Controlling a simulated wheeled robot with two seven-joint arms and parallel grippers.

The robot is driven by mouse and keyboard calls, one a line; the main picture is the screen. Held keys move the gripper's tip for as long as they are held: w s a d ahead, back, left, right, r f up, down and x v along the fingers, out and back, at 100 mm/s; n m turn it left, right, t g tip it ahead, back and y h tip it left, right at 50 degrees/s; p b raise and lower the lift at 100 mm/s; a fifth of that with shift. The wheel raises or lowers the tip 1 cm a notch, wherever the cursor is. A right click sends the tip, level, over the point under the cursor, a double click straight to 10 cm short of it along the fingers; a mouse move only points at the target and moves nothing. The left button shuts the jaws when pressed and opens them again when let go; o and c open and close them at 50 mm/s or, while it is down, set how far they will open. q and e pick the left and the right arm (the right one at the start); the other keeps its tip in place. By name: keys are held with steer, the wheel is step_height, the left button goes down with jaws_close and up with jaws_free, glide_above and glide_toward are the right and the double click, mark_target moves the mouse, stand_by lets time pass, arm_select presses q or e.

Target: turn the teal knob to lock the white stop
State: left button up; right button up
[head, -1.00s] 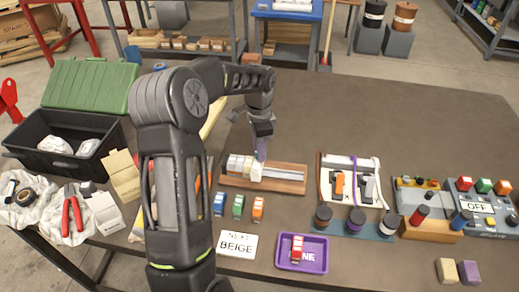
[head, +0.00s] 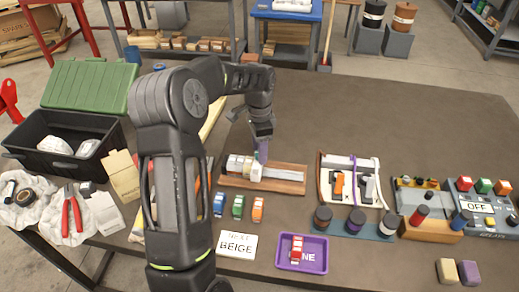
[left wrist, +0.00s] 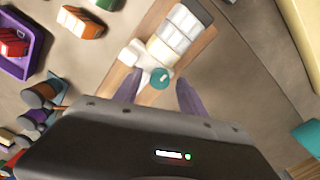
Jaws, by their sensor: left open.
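The teal knob (left wrist: 159,78) sits on the white stop (left wrist: 150,62) in the left wrist view. The white stop also shows in the head view (head: 256,172), on a wooden rail (head: 287,173) beside a row of pale blocks (head: 238,165). My left gripper (left wrist: 158,95) is open. Its two purple fingers stand on either side of the knob, with gaps visible to both. In the head view the left gripper (head: 262,150) points down over the stop and hides most of the knob. My right gripper is not in view.
Small toy vans (head: 238,206) stand in front of the rail. A purple tray (head: 319,254) holds a red van. A bracket board (head: 326,190) and a control panel (head: 459,200) are to the right. The table behind the rail is clear.

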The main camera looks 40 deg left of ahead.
arm_select(q)
step_height(320, 180, up, 8)
steer(key=shift+a+f+b, duration=0.1)
steer(key=shift+f+b, duration=0.1)
steer(key=shift+b, duration=0.25)
stand_by(0.4)
